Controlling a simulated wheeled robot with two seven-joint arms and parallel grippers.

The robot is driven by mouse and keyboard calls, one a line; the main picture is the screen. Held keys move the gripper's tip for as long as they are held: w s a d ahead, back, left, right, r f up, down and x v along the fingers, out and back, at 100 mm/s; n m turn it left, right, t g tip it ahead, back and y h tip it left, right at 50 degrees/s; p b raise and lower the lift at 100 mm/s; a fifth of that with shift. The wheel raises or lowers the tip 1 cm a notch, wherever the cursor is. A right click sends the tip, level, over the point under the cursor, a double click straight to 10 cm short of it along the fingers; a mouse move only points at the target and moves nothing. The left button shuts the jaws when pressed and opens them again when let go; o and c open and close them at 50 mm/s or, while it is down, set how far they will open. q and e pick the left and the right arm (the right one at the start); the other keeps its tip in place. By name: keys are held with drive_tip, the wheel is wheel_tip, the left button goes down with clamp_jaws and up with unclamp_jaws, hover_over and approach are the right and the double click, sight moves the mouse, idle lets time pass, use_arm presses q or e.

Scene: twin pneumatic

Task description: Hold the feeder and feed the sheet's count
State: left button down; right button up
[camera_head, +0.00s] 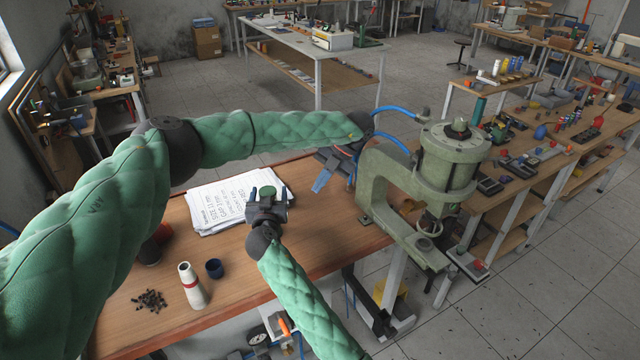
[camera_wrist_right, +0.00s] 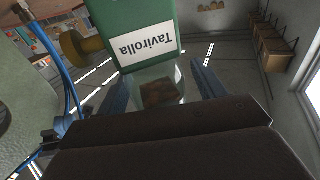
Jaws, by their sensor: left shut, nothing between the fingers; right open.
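The feeder shows in the right wrist view as a green body (camera_wrist_right: 128,20) with a "Tavirolla" label, a brass knob and a clear part (camera_wrist_right: 160,90) holding something brown. In the head view, a round green top (camera_head: 268,192) shows between the fingers of my right gripper (camera_head: 266,196). That gripper is open, with a blue finger on either side of the feeder. The printed sheet (camera_head: 212,214) lies on the bench behind it; its lines are hard to read. My left gripper (camera_head: 321,183) is shut and empty above the bench, left of the green press (camera_head: 446,165).
Blue hoses (camera_head: 395,110) run to the press. The bench's front middle is clear.

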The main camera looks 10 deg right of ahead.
drive_tip(key=s+a, duration=0.1)
drive_tip(key=s, duration=1)
drive_tip(key=shift+s+a, duration=0.35)
drive_tip(key=shift+s, duration=0.05)
